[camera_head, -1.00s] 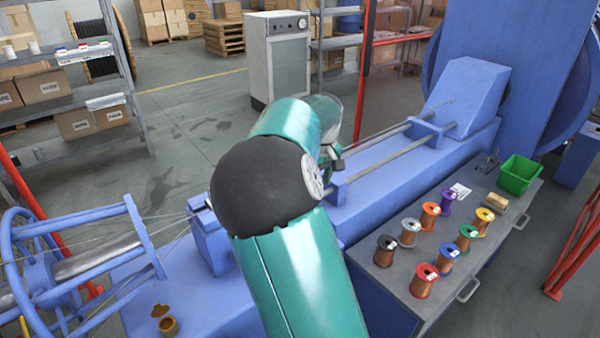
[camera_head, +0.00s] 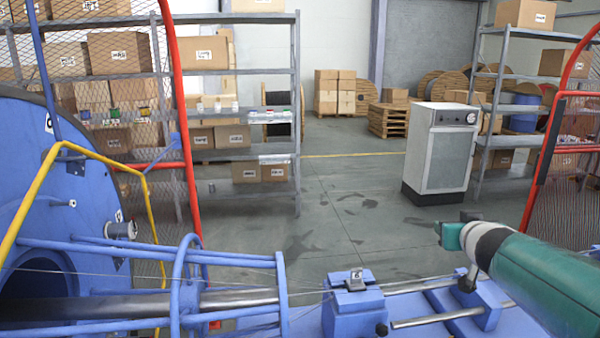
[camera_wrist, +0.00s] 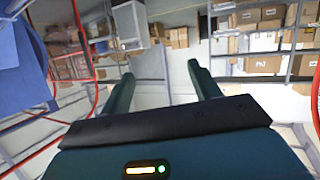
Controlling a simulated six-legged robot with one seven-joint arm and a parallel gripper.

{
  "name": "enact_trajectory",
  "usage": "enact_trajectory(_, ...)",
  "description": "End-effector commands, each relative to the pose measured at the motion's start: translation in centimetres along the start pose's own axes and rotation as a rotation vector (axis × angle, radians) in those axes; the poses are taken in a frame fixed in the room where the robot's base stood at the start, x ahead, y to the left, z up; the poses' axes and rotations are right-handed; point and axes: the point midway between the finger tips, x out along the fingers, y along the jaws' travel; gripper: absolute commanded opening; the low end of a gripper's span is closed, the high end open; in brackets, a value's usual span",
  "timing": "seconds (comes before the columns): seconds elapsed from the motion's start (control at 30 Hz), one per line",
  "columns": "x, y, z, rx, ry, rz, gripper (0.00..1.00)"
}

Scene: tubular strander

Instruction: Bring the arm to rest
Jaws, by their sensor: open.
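My teal arm reaches in from the lower right of the body camera view, over the blue strander bed. Its white and dark joint and a short teal end part show above the machine; the fingers cannot be made out there. In the wrist view my gripper (camera_wrist: 160,70) shows two teal fingers spread apart, with nothing between them. The fingers point out into the hall and touch nothing that I can see. The wrist picture appears upside down.
The strander's blue cage (camera_head: 282,290) and small clamp block (camera_head: 355,308) lie below and left of my arm. A grey cabinet (camera_head: 440,150) stands behind. Shelves with boxes (camera_head: 296,110) stand at left. Red guard frames (camera_head: 187,140) flank the machine. Floor beyond the machine is clear.

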Motion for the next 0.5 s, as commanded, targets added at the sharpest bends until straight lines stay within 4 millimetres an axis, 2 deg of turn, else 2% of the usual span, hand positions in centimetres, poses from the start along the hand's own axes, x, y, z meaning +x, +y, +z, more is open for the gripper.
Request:
enact_trajectory(0.03,-1.9,-0.1,0.3,0.025,-0.015,0.038,0.62)
enact_trajectory(0.13,-5.2,-0.7,2.3,0.054,-0.094,0.095,0.62)
enact_trajectory(0.27,-10.1,-2.9,6.2,0.067,-0.25,0.109,0.62)
enact_trajectory(0.5,-19.9,-9.9,15.0,0.008,-0.583,-0.047,0.62)
